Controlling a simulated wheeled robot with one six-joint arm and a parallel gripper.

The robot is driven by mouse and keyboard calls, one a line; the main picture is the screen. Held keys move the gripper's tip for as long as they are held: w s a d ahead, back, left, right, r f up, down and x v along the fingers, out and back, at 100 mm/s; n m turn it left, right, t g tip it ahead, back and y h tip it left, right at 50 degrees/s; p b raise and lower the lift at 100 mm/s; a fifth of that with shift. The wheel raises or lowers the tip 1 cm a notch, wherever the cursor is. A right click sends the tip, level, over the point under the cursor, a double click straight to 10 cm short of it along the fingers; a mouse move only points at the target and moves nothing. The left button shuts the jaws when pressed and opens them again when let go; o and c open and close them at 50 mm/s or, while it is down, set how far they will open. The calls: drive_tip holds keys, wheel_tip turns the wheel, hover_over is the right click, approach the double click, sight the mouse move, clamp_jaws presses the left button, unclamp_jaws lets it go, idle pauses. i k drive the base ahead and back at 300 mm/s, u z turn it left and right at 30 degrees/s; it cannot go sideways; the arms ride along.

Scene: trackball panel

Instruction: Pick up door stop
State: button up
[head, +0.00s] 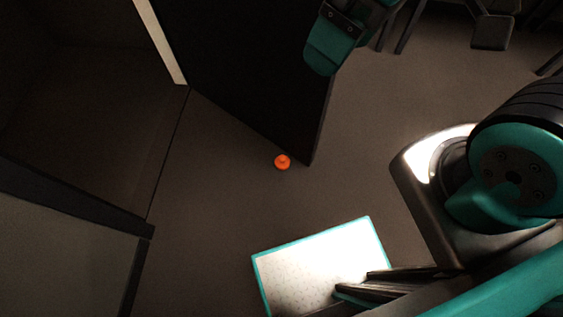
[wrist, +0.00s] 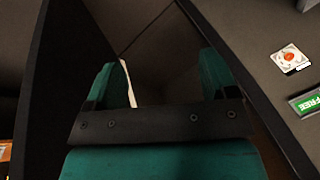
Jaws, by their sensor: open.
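The door stop (head: 282,162) is a small, round orange piece. In the head view it lies on the floor by the lower edge of the dark door (head: 262,85), near the door's corner. My gripper (head: 322,55) is at the top of the head view, in front of the door's right edge and apart from the door stop. In the wrist view my gripper (wrist: 162,78) shows two teal fingers spread wide with nothing between them. I cannot make out the door stop in the wrist view.
A white panel (head: 315,262) with a teal border is part of my body, below the door stop. Dark chair-like furniture (head: 492,32) stands at the top right. A white sign (wrist: 290,58) and a green sign (wrist: 307,103) show at the wrist view's right. Floor around the door stop is clear.

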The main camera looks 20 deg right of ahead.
sight(282, 161)
drive_tip(key=k, duration=0.6)
drive_tip(key=u, duration=0.4)
drive_tip(key=i, duration=1.2)
drive_tip(key=z, duration=0.65)
